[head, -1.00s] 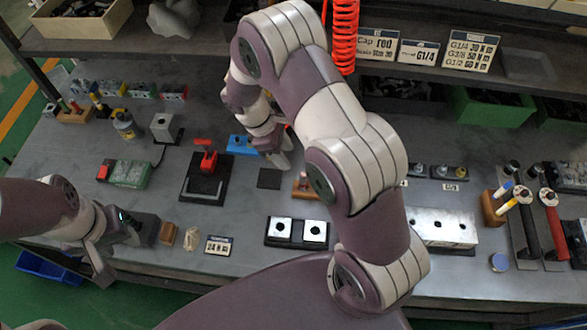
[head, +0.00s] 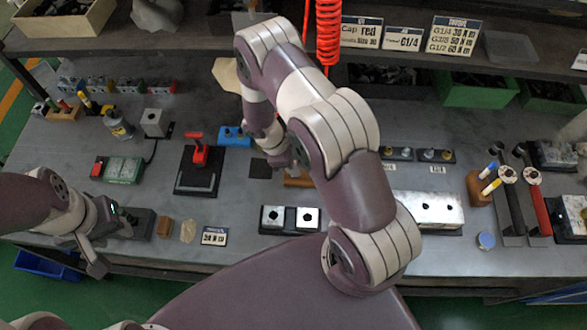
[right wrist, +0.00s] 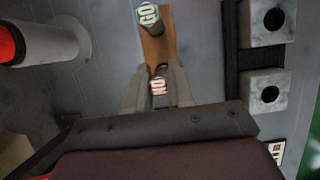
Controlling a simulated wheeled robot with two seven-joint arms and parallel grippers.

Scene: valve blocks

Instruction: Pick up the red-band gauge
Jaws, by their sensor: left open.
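The red-band gauge (right wrist: 158,86) shows in the right wrist view as a small end cap with red "NO" lettering. It sits by the near end of a wooden holder (right wrist: 158,45); a second gauge with green "GO" lettering (right wrist: 148,14) is at the far end. My right gripper (right wrist: 160,80) has one finger on each side of the "NO" gauge; whether both fingers touch it is unclear. In the head view the holder (head: 298,181) is partly hidden by my right gripper (head: 285,163). My left gripper (head: 104,243) is open and empty at the table's front left.
A black base with two pale square blocks (head: 290,219) lies in front of the holder. A red-handled fixture (head: 198,172) and a blue block (head: 234,136) stand to its left. A long pale block (head: 428,209) is at right. A red coiled hose (head: 328,35) hangs behind.

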